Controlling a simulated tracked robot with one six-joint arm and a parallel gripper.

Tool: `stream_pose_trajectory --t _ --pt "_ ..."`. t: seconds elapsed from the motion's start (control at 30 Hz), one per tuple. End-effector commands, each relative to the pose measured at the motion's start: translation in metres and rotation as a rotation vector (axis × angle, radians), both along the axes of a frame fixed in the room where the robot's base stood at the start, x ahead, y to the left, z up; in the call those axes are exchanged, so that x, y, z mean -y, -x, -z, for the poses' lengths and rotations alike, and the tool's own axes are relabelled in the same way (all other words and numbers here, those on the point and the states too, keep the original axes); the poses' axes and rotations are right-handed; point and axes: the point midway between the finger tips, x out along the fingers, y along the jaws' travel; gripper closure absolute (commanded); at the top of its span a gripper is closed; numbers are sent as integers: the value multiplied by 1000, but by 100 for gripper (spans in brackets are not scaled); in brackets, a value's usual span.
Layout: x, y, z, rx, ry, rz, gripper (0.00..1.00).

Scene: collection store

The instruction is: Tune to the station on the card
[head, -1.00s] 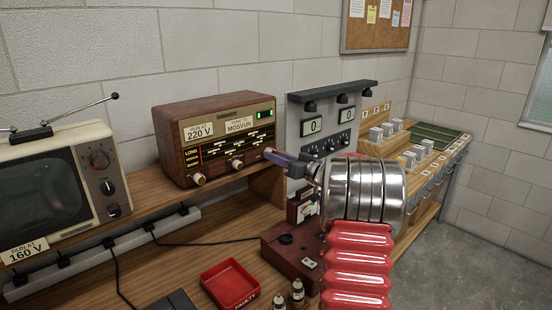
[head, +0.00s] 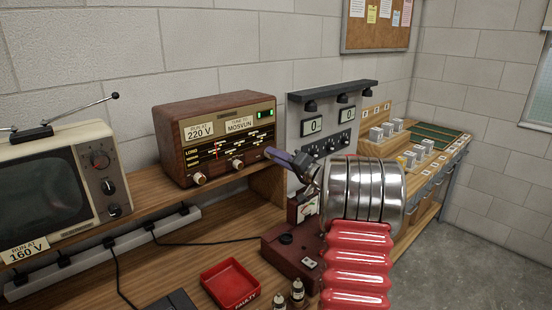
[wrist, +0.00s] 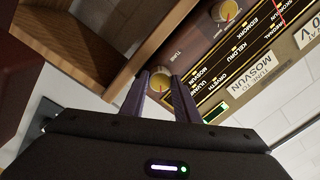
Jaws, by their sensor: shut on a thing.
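The brown wooden radio (head: 170,130) stands on the shelf. A card on it, reading "TUNE TO MOSVUN" (head: 240,124), also shows in the wrist view (wrist: 275,72). Its dial (head: 235,146) carries small station names and a red needle (head: 217,153), left of the dial's middle; in the wrist view the needle (wrist: 280,12) is at the top right. My gripper (head: 270,153) is at the right end of the radio's front. In the wrist view its two purple fingers (wrist: 160,88) are shut on the tuning knob (wrist: 160,77), one on each side. The fingers hide this knob in the head view.
A second knob (wrist: 225,10) and the left knob (head: 200,178) are free. A television (head: 45,190) stands to the left. A grey meter panel (head: 325,105) stands close on the right. A red tray (head: 230,283) and a dark red tester (head: 285,248) are below.

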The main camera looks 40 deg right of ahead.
Motion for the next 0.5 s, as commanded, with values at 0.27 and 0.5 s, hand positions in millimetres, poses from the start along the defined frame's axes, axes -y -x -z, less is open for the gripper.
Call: stream_pose_trajectory --t 0.27,0.5 --pt "2 1 1 -8 -262 5 94" --pt "2 1 1 -15 -490 8 94"
